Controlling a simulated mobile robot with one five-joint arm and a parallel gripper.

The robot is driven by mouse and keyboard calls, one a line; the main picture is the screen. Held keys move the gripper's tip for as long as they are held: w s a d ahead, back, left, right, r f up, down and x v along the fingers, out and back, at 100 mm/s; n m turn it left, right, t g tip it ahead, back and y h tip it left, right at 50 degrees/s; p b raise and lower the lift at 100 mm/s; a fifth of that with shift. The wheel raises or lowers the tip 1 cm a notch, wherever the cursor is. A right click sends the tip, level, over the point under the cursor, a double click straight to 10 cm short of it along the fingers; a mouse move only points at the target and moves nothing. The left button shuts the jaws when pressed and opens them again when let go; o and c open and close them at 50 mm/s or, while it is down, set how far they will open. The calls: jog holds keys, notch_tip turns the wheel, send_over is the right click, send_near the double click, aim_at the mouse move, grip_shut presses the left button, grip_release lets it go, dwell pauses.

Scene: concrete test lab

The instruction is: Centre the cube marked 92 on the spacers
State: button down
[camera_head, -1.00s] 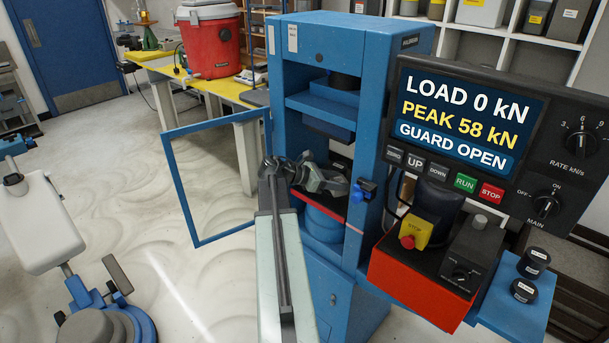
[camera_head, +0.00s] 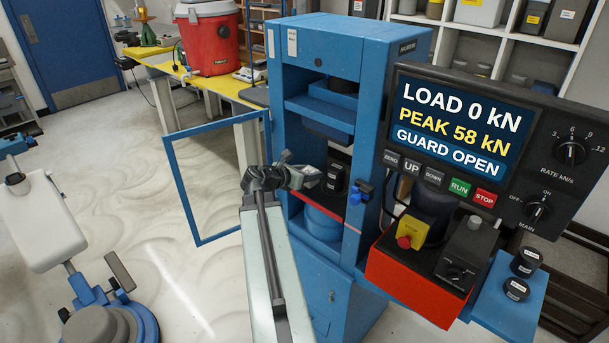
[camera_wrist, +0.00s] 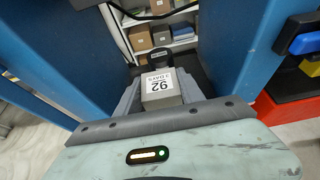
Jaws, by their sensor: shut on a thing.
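The grey concrete cube (camera_wrist: 160,90) has a white label reading 92 on top. It sits between the jaws of my gripper (camera_wrist: 158,92), which is shut on it. In the head view my gripper (camera_head: 308,178) is at the open front of the blue press, mostly hiding the cube. A black cylindrical piece with white labels, seemingly stacked spacers (camera_head: 336,174), stands inside the press just beyond the gripper, above the red-edged plate (camera_head: 355,219). A black piece with a white label (camera_wrist: 157,58) shows just beyond the cube in the wrist view. I cannot tell whether cube and spacers touch.
The open guard door (camera_head: 178,195) stands left of the press (camera_head: 345,45). The control panel (camera_head: 455,125) at right reads LOAD 0 kN, PEAK 58 kN, GUARD OPEN. Two black labelled cylinders (camera_head: 526,262) stand on a blue side shelf. Blue uprights (camera_wrist: 60,60) flank the gripper closely.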

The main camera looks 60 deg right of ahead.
jog(key=s+d, duration=0.1)
jog(key=d, duration=0.4)
jog(key=s+d, duration=0.1)
jog(key=d, duration=0.4)
jog(key=s+d, duration=0.2)
jog(key=d, duration=0.3)
jog(key=shift+s+d, duration=0.1)
jog(key=shift+d, duration=0.2)
jog(key=shift+f+b, duration=0.4)
jog(key=shift+f, duration=0.05)
jog(key=shift+a, duration=0.1)
jog(key=shift+f+b, duration=0.35)
jog(key=shift+b, duration=0.05)
dwell(1.1)
jog(key=c, duration=0.6)
grip_release()
jog(key=shift+c, duration=0.2)
jog(key=shift+w+a, duration=0.1)
jog(key=shift+w, duration=0.1)
